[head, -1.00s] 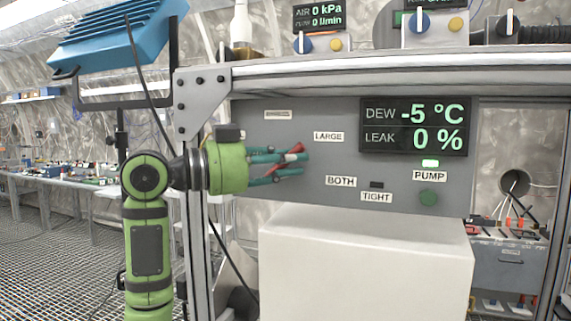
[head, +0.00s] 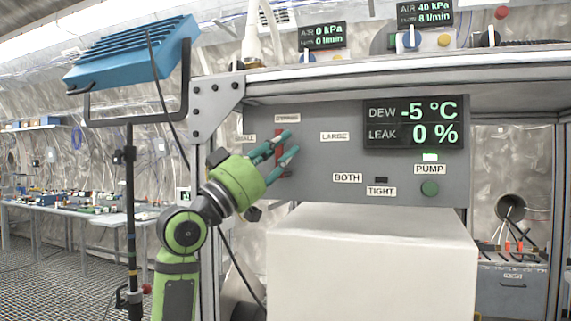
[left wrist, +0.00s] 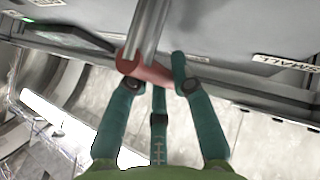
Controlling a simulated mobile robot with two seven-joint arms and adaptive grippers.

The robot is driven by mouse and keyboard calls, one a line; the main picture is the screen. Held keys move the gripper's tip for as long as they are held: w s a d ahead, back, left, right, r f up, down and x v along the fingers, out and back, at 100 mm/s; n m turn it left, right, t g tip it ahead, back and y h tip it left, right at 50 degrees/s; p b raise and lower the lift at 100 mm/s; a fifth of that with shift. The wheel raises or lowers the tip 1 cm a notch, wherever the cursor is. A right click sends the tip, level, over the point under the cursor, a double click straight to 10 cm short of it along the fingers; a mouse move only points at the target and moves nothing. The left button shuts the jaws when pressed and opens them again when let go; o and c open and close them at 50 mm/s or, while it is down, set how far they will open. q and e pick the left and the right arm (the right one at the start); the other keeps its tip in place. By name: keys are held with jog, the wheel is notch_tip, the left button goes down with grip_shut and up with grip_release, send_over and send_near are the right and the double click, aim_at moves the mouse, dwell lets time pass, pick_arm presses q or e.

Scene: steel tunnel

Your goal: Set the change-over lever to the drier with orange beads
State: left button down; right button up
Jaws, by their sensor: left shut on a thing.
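The change-over lever has a red handle (head: 279,150) that stands roughly upright at the left of the grey panel (head: 310,166). My left gripper (head: 291,143) reaches it from the lower left and is shut on it. In the left wrist view the red grip (left wrist: 150,72), on a silver bar (left wrist: 150,30), lies between the green fingers. On the panel, the LARGE label (head: 334,136) is right of the lever, and a partly hidden label (head: 246,138) is left of it. The SMALL label (left wrist: 286,63) reads in the left wrist view. Drier beads cannot be made out. My right gripper is out of view.
A display (head: 415,124) reads DEW -5 °C and LEAK 0 %. A white box (head: 372,250) stands below the panel. A metal post and bracket (head: 214,105) are close to my left arm. A blue lamp (head: 130,50) on a stand is at the left.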

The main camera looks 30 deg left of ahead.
pick_arm(q)
jog(key=shift+s+a+f+n+t+y, duration=0.2)
jog(key=shift+a+n+y, duration=0.35)
jog(key=shift+n+y, duration=2.9)
jog(key=shift+s+a+f+n+t+y, duration=0.2)
jog(key=shift+a+n+y, duration=0.35)
jog(key=shift+n+y, duration=2.85)
jog(key=shift+s+a+f+n+t+y, duration=0.1)
jog(key=shift+a+n+t+y, duration=0.35)
jog(key=shift+n+y, duration=2.95)
jog(key=shift+a+n+g+h, duration=0.15)
jog(key=shift+n+g+h, duration=0.15)
jog(key=shift+n, duration=0.55)
jog(key=c, duration=1.1)
grip_release()
jog(key=shift+o, duration=0.3)
jog(key=shift+w+f, duration=0.1)
jog(key=v, duration=1.2)
jog(key=shift+f, duration=0.1)
